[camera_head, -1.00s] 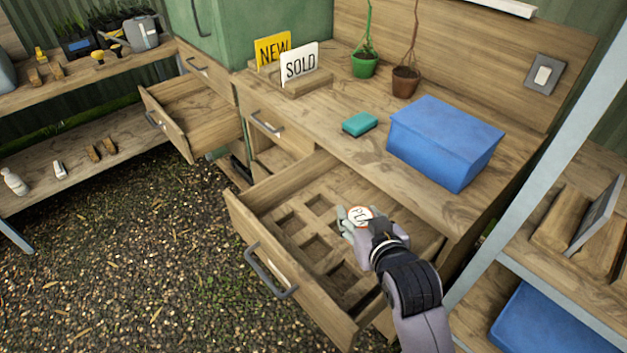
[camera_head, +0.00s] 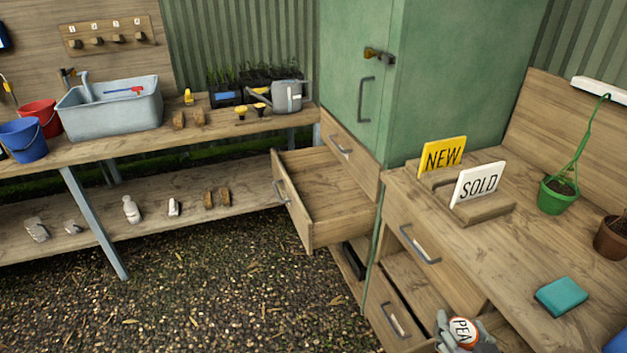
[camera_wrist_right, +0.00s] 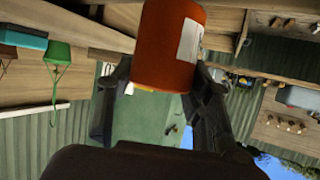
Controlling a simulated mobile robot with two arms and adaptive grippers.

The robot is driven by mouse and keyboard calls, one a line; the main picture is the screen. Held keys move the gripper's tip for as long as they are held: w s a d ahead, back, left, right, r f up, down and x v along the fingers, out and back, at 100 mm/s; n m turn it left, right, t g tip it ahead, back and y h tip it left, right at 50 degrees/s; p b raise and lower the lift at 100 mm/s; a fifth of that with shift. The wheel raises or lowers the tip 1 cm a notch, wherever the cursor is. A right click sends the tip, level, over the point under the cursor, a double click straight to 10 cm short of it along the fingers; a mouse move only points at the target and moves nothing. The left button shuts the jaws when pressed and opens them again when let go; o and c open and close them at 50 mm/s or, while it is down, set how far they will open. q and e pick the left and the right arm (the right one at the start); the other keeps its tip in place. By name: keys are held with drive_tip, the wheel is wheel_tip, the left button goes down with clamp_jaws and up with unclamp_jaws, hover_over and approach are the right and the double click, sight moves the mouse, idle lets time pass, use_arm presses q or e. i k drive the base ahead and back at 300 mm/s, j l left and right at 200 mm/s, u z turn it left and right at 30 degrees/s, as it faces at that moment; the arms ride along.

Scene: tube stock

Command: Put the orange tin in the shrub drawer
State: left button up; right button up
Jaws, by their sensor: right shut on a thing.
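The orange tin (camera_wrist_right: 166,48) is held between the fingers of my right gripper (camera_wrist_right: 158,95), which is shut on it in the wrist view. A pale label shows on its side. In the head view, my right gripper (camera_head: 465,335) is at the bottom edge, with a round white lid reading "PEA" (camera_head: 463,330) in its fingers. To the left, an open wooden drawer (camera_head: 340,208) under the green cabinet looks empty. I cannot read any drawer label as shrub. My left gripper is not in view.
The worktop holds NEW (camera_head: 441,157) and SOLD (camera_head: 478,186) signs, a green pot (camera_head: 556,196) and a teal block (camera_head: 561,296). A lower drawer front (camera_head: 393,322) is near my right gripper. Gravel floor (camera_head: 220,290) is clear.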

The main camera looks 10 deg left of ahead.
sight(336, 196)
drive_tip(key=i+j+u, duration=0.1)
drive_tip(key=i+j, duration=0.25)
drive_tip(key=i+j+u, duration=0.1)
drive_tip(key=i+j, duration=0.15)
drive_tip(key=i, duration=0.35)
drive_tip(key=i+j, duration=0.3)
drive_tip(key=i, duration=0.15)
drive_tip(key=i+j+u, duration=0.15)
drive_tip(key=i, duration=0.35)
drive_tip(key=i+l, duration=0.1)
drive_tip(key=l, duration=0.15)
drive_tip(key=i+l, duration=0.15)
drive_tip(key=l, duration=0.1)
